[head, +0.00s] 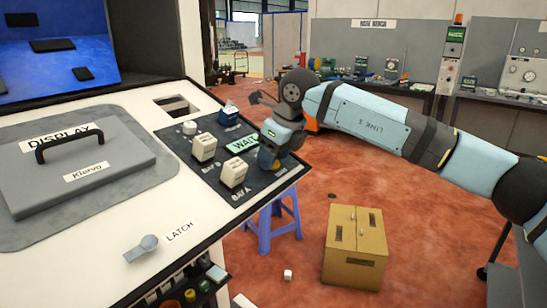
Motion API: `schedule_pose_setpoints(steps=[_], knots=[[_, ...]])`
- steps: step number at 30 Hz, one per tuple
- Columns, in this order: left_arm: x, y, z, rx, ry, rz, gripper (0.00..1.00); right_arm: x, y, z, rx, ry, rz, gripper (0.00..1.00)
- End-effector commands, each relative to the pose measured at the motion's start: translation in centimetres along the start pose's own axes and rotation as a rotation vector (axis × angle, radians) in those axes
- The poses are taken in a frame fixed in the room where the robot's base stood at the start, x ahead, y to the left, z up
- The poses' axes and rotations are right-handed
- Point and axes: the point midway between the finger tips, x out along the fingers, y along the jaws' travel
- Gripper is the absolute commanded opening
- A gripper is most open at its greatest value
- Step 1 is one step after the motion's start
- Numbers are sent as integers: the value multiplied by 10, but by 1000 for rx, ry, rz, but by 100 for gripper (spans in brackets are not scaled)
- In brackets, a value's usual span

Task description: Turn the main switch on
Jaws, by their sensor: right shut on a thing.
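The dark control panel (262,186) lies along the right side of the white machine top. My right gripper (270,158) comes in from the right, low over the panel's right edge, beside the green WAIT sign (242,144). It is shut on a small part there, which I take to be the main switch. The gripper hides most of that part, so its on or off position cannot be seen. The panel also has a BAY A switch (233,173), a BAY B switch (204,147), a blue switch (229,116) and a white knob (189,128). My left gripper is not in view.
A grey lid (115,172) with a black handle lies left of the panel. A blue stool (264,228) and a cardboard box (345,245) stand on the red floor. Benches line the back.

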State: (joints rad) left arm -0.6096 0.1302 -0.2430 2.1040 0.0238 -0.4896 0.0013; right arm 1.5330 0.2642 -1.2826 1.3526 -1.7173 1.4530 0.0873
Motion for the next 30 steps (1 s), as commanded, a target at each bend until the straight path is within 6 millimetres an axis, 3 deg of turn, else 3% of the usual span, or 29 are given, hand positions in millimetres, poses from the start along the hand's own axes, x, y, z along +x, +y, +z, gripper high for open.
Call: schedule_pose_setpoints(steps=[19,20,23,30], knots=[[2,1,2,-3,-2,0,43,0,0,0,54,0,0,27],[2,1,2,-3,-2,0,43,0,0,0,54,0,0,53],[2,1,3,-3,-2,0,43,0,0,0,53,0,0,76],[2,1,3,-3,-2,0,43,0,0,0,52,0,0,77]])
